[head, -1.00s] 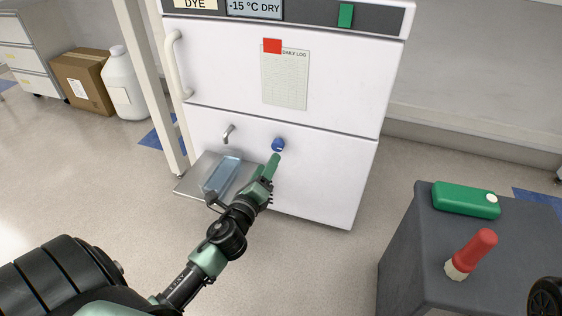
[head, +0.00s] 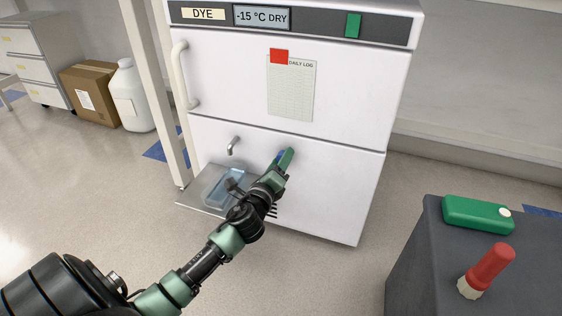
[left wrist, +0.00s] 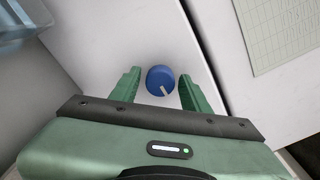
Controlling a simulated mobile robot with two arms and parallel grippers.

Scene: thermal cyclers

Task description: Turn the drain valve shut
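The drain valve is a round blue knob (left wrist: 161,80) with a pale pointer line, on the white lower front of the cabinet (head: 330,185). In the left wrist view it sits between the two green fingers of my left gripper (left wrist: 158,88), with a gap on each side. In the head view the left gripper (head: 285,160) covers most of the knob; only a bit of blue (head: 280,155) shows. The left gripper is open. A metal spout (head: 232,146) sticks out left of the knob. My right gripper is not in view.
A metal shelf (head: 190,198) with a clear bluish tray (head: 215,198) is below the spout, partly behind my left arm. A grey cart (head: 430,250) at the right holds a green case (head: 475,213) and a red-handled brush-like item (head: 490,265). Open floor lies between.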

